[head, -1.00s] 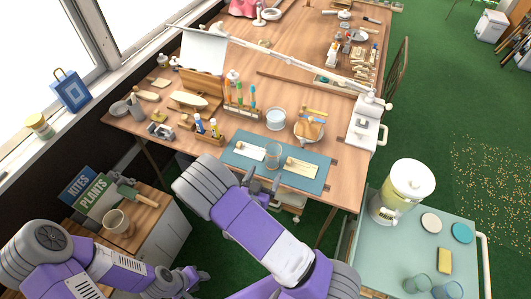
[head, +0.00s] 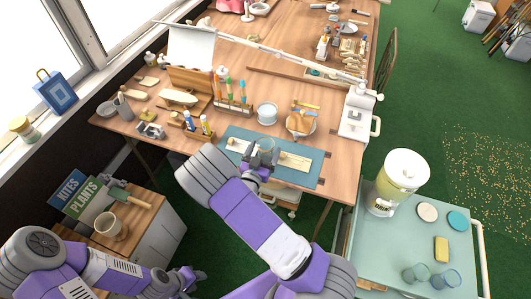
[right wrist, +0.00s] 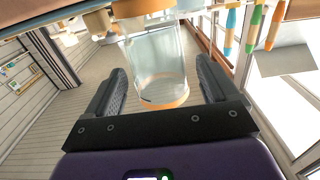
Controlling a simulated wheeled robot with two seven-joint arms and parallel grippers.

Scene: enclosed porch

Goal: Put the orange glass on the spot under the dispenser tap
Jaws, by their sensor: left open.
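The orange glass (right wrist: 157,65) is clear with orange bands at its ends. In the right wrist view it stands between the two fingers, with a gap visible on each side. In the head view its clear top (head: 267,144) shows above the teal mat, partly hidden by my right gripper (head: 261,157), which is open at the glass. The drink dispenser (head: 403,180) stands on the cart at the right, its tap (head: 381,207) low on its near left side. The spot under the tap is not clear. My left gripper (head: 184,281) is open and empty at the lower left.
The teal mat (head: 232,138) lies on the wooden table. A cup, brush rack and bowl stand behind it. On the cart (head: 385,250) are a cream disc (head: 427,212), a teal disc (head: 457,219), a yellow sponge (head: 441,249) and two bluish glasses (head: 447,279). A lamp base (head: 356,120) stands at the table's right edge.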

